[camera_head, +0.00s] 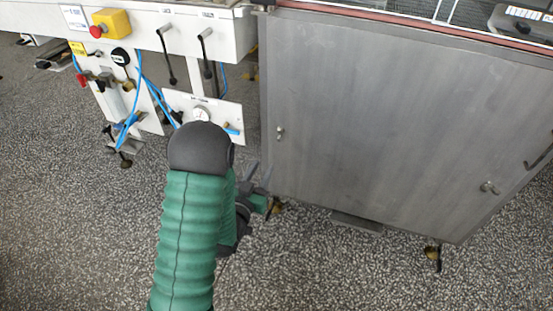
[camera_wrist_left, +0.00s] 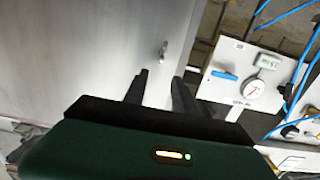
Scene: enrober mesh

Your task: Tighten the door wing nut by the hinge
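A grey metal door (camera_head: 380,110) fills the right half of the head view. One small metal wing nut (camera_head: 280,132) sits near its left edge, and another wing nut (camera_head: 489,188) sits at the lower right. I cannot make out the hinge. My left gripper (camera_head: 258,170) is below and left of the left wing nut, apart from it. In the left wrist view, that wing nut (camera_wrist_left: 163,49) shows just beyond the two fingertips (camera_wrist_left: 160,77), which are spread with nothing between them. My right gripper is not in view.
A white panel with a gauge (camera_head: 201,114) and blue-handled valve stands left of the door, close to my left arm. Blue hoses, black levers and a yellow box with a red button (camera_head: 110,23) are further left. Speckled floor (camera_head: 340,270) lies open below.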

